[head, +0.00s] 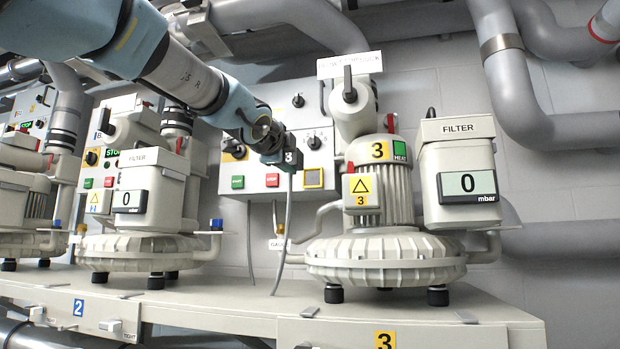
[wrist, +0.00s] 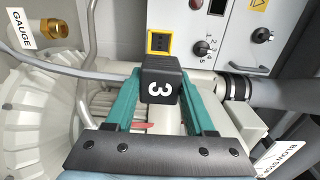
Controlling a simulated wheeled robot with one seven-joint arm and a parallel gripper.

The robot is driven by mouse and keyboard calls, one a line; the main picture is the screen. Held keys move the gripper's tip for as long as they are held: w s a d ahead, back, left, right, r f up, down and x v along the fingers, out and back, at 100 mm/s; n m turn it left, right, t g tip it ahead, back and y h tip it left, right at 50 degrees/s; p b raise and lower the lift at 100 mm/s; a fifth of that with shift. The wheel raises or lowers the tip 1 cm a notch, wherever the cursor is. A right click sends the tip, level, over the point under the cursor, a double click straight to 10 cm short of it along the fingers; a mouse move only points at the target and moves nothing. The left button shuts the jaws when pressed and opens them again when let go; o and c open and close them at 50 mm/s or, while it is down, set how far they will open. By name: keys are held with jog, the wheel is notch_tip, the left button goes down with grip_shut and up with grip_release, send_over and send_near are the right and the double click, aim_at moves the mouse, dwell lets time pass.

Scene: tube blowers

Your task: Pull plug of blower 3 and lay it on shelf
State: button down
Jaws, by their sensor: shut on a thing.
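Blower 3 (head: 370,253) stands on the right of the pale shelf (head: 225,303) in the head view, with a yellow 3 label on its motor. My gripper (head: 277,156) is in front of the control box left of it. It is shut on the dark plug marked 3 (head: 290,158), which also sits between the teal fingers in the wrist view (wrist: 160,83). A grey cable (head: 287,225) hangs from the plug. The yellow-framed socket (head: 313,178) on the box looks uncovered. In the wrist view the socket (wrist: 160,43) shows just beyond the plug; the plug appears apart from it.
Blower 2 (head: 135,250) stands to the left. The filter housing (head: 455,170) is at blower 3's right. A small pipe with a gauge tag (head: 278,244) is below the box. Bare shelf top lies in front of and between the blowers.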

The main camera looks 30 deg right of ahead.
aim_at(288, 156)
jog(key=shift+v, duration=2.6)
jog(key=w+a+p, duration=0.8)
jog(key=a+p, duration=0.1)
jog(key=p, duration=0.3)
jog(key=shift+w+p, duration=0.25)
jog(key=shift+p, duration=0.15)
jog(key=shift+a+f, duration=0.1)
notch_tip(288, 156, down, 25)
jog(key=b, duration=2.5)
jog(key=shift+f, duration=0.15)
